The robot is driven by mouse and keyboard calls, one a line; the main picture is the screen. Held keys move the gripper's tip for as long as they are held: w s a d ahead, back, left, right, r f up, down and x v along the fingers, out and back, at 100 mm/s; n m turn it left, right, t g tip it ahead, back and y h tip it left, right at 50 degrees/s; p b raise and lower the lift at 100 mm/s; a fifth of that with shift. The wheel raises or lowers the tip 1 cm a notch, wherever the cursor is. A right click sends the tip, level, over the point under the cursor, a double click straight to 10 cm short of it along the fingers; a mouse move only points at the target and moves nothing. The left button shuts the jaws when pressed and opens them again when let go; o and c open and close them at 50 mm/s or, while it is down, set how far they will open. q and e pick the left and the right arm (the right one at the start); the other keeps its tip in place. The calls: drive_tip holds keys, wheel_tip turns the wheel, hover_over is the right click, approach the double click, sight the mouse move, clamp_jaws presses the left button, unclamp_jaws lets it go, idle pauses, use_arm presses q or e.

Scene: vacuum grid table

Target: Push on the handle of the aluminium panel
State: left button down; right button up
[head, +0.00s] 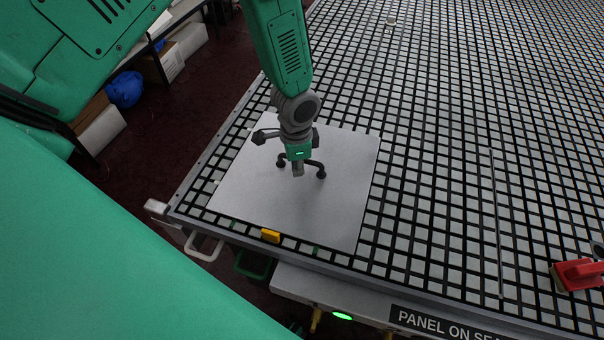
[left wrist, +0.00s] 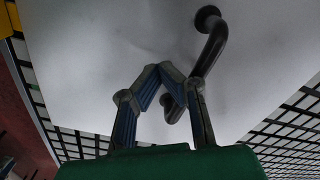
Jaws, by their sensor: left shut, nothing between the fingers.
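The aluminium panel (head: 335,205) lies flat on the grid table near its front left corner. Its dark handle (head: 321,174) stands on the middle of the panel, with one foot on either side of my gripper. My left gripper (head: 298,172) comes down from above at the handle, shut and empty, and hides the handle's middle. In the left wrist view the shut fingers (left wrist: 158,72) overlap the handle (left wrist: 213,50), beside its curved end. I cannot tell whether they touch. The panel (left wrist: 100,50) fills most of that view. My right gripper does not show.
The black grid table (head: 450,150) extends far to the right and back, mostly bare. A yellow block (head: 270,236) sits at the panel's front edge. A red tool (head: 577,274) lies at the right. A thin rod (head: 496,225) lies on the grid. Boxes and a blue item (head: 125,89) are at the left.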

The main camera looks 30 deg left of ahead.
use_arm(q)
drive_tip(key=shift+s+d, duration=0.1)
drive_tip(key=shift+s, duration=0.5)
drive_tip(key=shift+s+d+p, duration=0.25)
drive_tip(key=shift+s+p, duration=0.1)
drive_tip(key=shift+s, duration=0.45)
wheel_tip(320, 180, up, 3)
drive_tip(key=p, duration=0.2)
drive_tip(key=shift+p, duration=0.3)
wheel_tip(320, 180, up, 2)
drive_tip(key=shift+r+p, duration=0.15)
drive_tip(key=shift+p, duration=0.3)
drive_tip(key=shift+r, duration=1.35)
